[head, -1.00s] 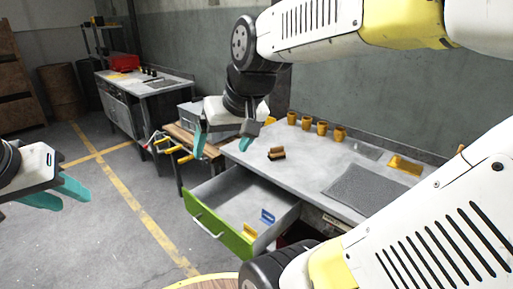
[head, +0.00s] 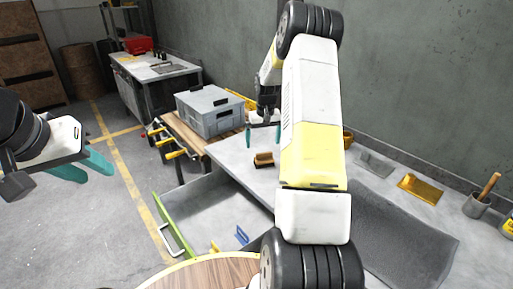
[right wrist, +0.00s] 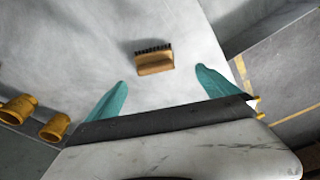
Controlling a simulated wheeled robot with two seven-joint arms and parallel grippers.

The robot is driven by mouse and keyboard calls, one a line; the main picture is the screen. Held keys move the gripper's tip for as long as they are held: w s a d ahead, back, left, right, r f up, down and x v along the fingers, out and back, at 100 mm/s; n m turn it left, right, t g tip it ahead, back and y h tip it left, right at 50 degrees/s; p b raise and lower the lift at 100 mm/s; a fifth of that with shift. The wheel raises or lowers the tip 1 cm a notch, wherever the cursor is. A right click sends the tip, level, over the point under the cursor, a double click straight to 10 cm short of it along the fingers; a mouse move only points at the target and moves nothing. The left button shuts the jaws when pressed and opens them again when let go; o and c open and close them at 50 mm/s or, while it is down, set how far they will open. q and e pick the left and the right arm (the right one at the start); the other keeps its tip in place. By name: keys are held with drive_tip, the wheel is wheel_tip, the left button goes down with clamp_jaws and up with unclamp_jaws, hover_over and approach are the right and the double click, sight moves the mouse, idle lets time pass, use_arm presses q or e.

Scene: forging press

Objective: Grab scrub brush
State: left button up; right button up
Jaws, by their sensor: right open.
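The scrub brush (head: 264,160) has a wooden body and dark bristles and lies on the grey workbench. In the right wrist view the brush (right wrist: 154,60) lies ahead of the fingertips, roughly centred between them and apart from them. My right gripper (head: 263,134) hangs over the bench just behind the brush, partly hidden by my arm. Its teal fingers are spread and empty in the right wrist view (right wrist: 162,78). My left gripper (head: 92,168) is at the far left over the floor, away from the bench, with its two teal fingers apart and nothing between them.
The green-fronted drawer (head: 162,213) stands open below the bench, with blue and yellow items inside. A grey crate (head: 209,112) stands left of the brush. A yellow tray (head: 420,189) and a dark mat (head: 400,235) lie to the right. Yellow cups (right wrist: 54,127) stand near the wall.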

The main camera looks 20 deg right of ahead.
sight(264, 153)
drive_tip(key=shift+w+d+f, duration=0.2)
drive_tip(key=shift+d+f, duration=0.05)
drive_tip(key=shift+f, duration=0.25)
drive_tip(key=shift+w+d+f, duration=0.15)
drive_tip(key=shift+d+f, duration=0.1)
drive_tip(key=shift+f, duration=0.25)
drive_tip(key=f, duration=0.7)
drive_tip(key=shift+w+d, duration=0.1)
drive_tip(key=shift+w, duration=0.2)
drive_tip(key=shift+r, duration=0.1)
drive_tip(key=c, duration=1.6)
